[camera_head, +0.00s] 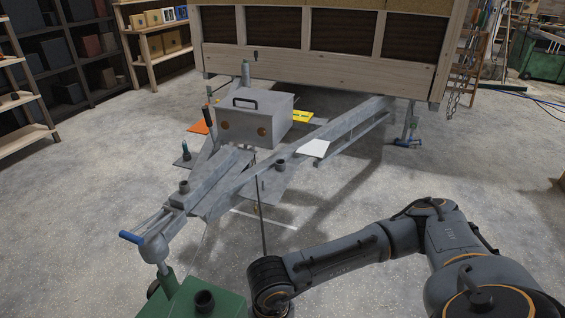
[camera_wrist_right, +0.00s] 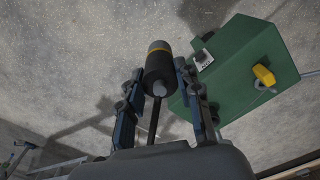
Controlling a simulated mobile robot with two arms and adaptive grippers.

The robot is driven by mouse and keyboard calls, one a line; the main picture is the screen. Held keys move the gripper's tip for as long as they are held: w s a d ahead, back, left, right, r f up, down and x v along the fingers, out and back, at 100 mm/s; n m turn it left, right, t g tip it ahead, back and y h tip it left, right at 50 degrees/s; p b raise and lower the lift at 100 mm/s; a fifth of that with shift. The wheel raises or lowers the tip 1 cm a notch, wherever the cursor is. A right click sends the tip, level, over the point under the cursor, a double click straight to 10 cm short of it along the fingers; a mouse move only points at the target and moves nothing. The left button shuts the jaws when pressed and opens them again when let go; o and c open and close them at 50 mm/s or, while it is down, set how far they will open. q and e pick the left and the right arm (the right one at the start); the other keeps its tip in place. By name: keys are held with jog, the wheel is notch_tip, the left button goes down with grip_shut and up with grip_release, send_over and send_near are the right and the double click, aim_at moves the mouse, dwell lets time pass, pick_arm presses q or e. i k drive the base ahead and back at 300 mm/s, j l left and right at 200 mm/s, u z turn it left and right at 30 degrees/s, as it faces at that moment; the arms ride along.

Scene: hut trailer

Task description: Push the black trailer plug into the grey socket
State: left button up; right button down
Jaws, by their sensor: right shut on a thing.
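The black plug (camera_wrist_right: 159,68) is a short dark cylinder with a tan band, seen in the right wrist view. My right gripper (camera_wrist_right: 160,78) is shut on it, with one finger on each side, and a dark cable runs back from it between the fingers. The grey socket (camera_wrist_right: 203,59) is a small light plate on the green box (camera_wrist_right: 235,65), to the right of the plug and apart from it. In the head view the green box (camera_head: 205,297) shows at the bottom edge. My right gripper and the plug are not visible there. My left gripper is in neither view.
The grey trailer drawbar (camera_head: 215,185) with a blue-handled coupling (camera_head: 131,237) stands above the green box. A dark cable (camera_head: 262,215) hangs from the drawbar towards my right wrist. A yellow part (camera_wrist_right: 264,75) sticks out of the green box. Open concrete floor lies left.

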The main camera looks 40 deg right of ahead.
aim_at(273, 182)
jog(key=i+l+u, duration=0.15)
jog(key=l+u, duration=0.25)
jog(key=l, duration=0.85)
jog(key=l+u, duration=0.45)
jog(key=l, duration=0.8)
jog(key=l+u, duration=0.35)
jog(key=l, duration=0.95)
jog(key=l+u, duration=0.35)
jog(key=l, duration=1.7)
jog(key=u, duration=0.05)
